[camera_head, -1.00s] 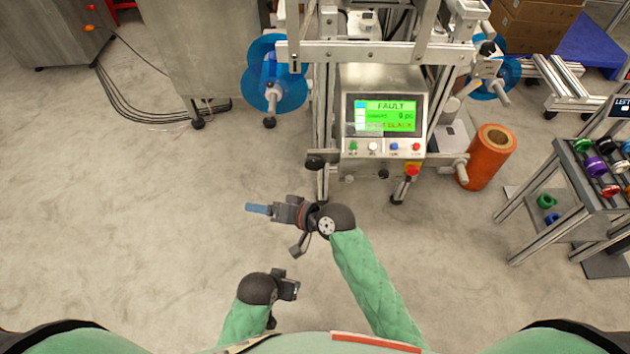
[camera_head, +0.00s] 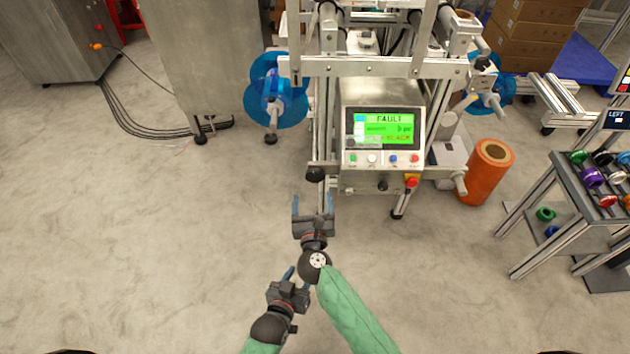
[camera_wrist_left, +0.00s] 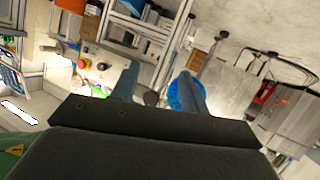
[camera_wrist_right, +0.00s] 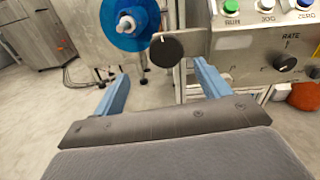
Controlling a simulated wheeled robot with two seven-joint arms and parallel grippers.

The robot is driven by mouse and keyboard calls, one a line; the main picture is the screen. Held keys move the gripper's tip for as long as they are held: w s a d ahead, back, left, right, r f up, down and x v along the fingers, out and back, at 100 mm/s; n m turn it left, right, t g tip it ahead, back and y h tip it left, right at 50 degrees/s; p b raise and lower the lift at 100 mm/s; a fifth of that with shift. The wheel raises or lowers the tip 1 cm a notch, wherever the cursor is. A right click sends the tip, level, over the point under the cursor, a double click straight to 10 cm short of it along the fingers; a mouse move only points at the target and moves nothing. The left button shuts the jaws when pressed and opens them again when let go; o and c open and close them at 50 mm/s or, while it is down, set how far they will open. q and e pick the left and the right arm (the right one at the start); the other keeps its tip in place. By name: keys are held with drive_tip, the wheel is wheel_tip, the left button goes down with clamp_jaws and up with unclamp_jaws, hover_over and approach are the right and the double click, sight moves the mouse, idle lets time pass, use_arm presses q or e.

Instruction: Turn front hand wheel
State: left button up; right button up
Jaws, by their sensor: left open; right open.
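The dark round hand wheel (camera_head: 315,174) sticks out at the lower left front of the machine (camera_head: 382,130), beside its control panel. It shows as a black disc in the right wrist view (camera_wrist_right: 166,50), beyond the fingertips and between them. My right gripper (camera_head: 312,204) is open and empty, with its blue fingers pointing at the machine just below the wheel, apart from it. My left gripper (camera_head: 296,278) is open and empty, lower and further back, behind the right one. In the left wrist view the wheel (camera_wrist_left: 152,98) shows small between the fingers.
The panel's screen (camera_head: 388,129) reads FAULT above several coloured buttons and a red stop knob (camera_head: 411,181). A blue reel (camera_head: 275,90) stands left of the wheel. An orange roll (camera_head: 487,172) and a rack (camera_head: 590,205) stand right. The floor at left is clear.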

sight(315, 177)
drive_tip(key=shift+m+h, duration=0.3)
drive_tip(key=shift+m, duration=0.5)
drive_tip(key=w, duration=0.6)
drive_tip(key=shift+w+d, duration=0.1)
drive_tip(key=shift+d, duration=0.25)
use_arm(q)
drive_tip(key=shift+w+r+t, duration=0.3)
drive_tip(key=shift+r+t, duration=0.1)
drive_tip(key=shift+r, duration=0.35)
use_arm(e)
drive_tip(key=shift+w, duration=0.8)
drive_tip(key=c, duration=1)
drive_tip(key=shift+o, duration=0.2)
